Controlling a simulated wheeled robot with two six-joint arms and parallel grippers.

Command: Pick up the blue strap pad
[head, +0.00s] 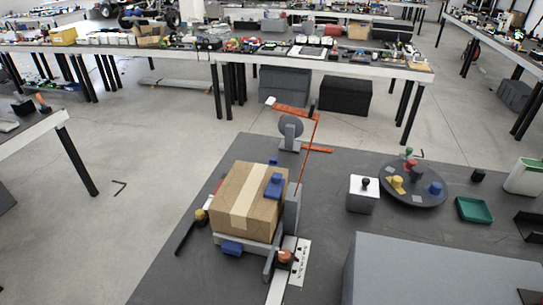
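A cardboard box (235,195) with a pale tape strip stands in a grey fixture on the dark table. A blue pad (274,187), which looks like the blue strap pad, lies on the right part of the box's top. Another blue piece (232,248) sits low at the box's front, and a small blue bit shows behind the box. An orange-red strap or rod (310,155) rises beside the box to an orange arm (290,108) above a grey wheel (290,127). Neither of my grippers is in view.
Right of the box are a white-topped block with a black knob (363,193), a dark turntable with coloured pieces (412,200) and a green tray (474,209). A large grey block (440,270) fills the lower right.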

